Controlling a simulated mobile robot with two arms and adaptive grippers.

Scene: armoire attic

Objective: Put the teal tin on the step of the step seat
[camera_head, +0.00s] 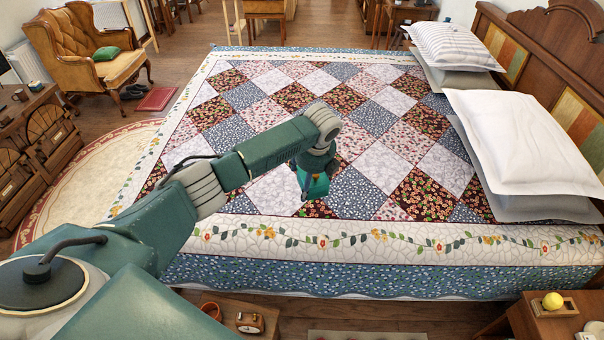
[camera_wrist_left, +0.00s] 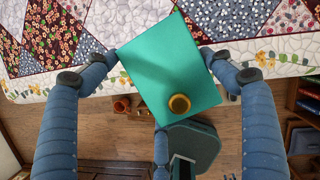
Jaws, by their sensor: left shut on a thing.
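The teal tin (camera_wrist_left: 165,65) is a square-sided box with a round brass-coloured knob on the face toward the wrist camera. My left gripper (camera_wrist_left: 158,58) is shut on it, with one finger on each side of the tin. In the head view the tin (camera_head: 318,188) shows only partly below my left gripper (camera_head: 312,172), which hangs over the quilted bed. I cannot tell its exact height above the quilt. I cannot make out the step seat for certain in either view. My right gripper is not in view.
The large bed with a patchwork quilt (camera_head: 290,255) fills the middle, with pillows (camera_head: 520,145) at right. An armchair (camera_head: 75,50) stands at upper left. A small wooden surface with a clock (camera_head: 250,322) is at the bottom; a nightstand (camera_head: 510,318) is at lower right. Wooden floor lies between.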

